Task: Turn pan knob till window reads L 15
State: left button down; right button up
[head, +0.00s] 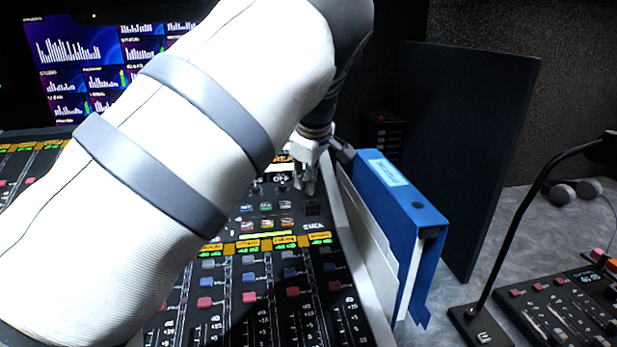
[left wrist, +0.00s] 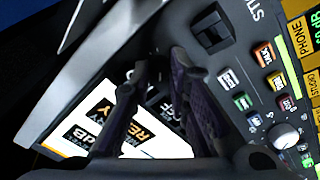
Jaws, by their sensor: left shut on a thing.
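My left gripper (head: 304,182) is over the upper right part of the mixing console, fingers pointing down at the panel. In the left wrist view its two dark fingers (left wrist: 168,108) stand close together, shut on what appears to be the pan knob. The knob itself is mostly hidden by the fingers. A bright window (left wrist: 145,130) lies just behind them, with dark boxes of tilted text; "READY" and "dB" can be made out. I cannot read a pan value. In the head view, the arm and gripper hide part of the window. My right gripper is not in view.
Rows of faders and coloured buttons fill the console (head: 265,270). A blue binder (head: 405,200) stands close on its right. A gooseneck microphone (head: 510,210) and small control panel (head: 565,315) sit farther right. A white-capped knob (left wrist: 285,137) is near the fingers.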

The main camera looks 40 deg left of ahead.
pick_arm(q)
jog(key=shift+n, duration=1)
jog(key=shift+f, duration=0.1)
jog(key=c, duration=1.5)
grip_release()
jog(key=shift+c, duration=0.2)
jog(key=v, duration=1.2)
